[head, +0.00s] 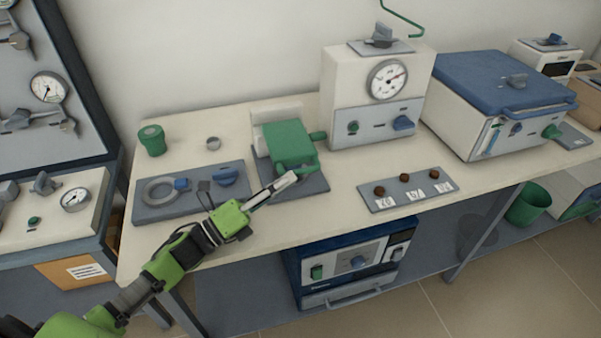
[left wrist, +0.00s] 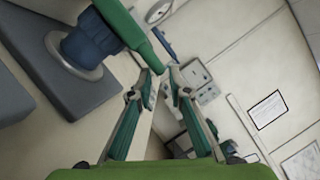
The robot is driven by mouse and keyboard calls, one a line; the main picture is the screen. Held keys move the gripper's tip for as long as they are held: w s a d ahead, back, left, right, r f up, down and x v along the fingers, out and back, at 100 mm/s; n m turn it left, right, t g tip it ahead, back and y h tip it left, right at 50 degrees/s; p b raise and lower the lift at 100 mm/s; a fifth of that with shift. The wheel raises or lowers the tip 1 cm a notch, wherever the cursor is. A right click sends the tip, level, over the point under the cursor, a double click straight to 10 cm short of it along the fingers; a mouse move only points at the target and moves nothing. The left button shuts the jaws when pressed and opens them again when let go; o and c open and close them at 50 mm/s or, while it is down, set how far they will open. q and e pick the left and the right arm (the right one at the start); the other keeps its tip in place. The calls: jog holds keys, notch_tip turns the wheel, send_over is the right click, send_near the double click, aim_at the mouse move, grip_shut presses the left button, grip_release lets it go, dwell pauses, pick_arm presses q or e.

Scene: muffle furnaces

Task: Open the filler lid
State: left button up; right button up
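The green lid (head: 285,138) sits on a small cream housing on a grey base (head: 305,186) near the middle of the bench. It lies flat and looks closed. Its green handle (head: 312,164) faces the front, and the handle also shows as a green bar in the left wrist view (left wrist: 128,28). My left gripper (head: 291,178) reaches in from the left to the handle. In the left wrist view its fingertips (left wrist: 165,80) are close together, with the end of the bar between them. The contact itself is partly hidden. My right gripper is not in view.
A grey panel with a ring and blue knob (head: 146,210) lies left. A gauge box (head: 348,105) stands behind right, and a panel with several brown knobs (head: 396,203) lies in front of it. A blue-lidded furnace (head: 468,80) stands farther right. The bench front (head: 318,212) is clear.

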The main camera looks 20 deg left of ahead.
aim_at(301, 169)
pick_arm(q)
jog(key=x, duration=0.4)
jog(key=shift+w+d+r, duration=0.1)
jog(key=shift+w+d, duration=0.15)
jog(key=shift+w, duration=0.15)
grip_shut()
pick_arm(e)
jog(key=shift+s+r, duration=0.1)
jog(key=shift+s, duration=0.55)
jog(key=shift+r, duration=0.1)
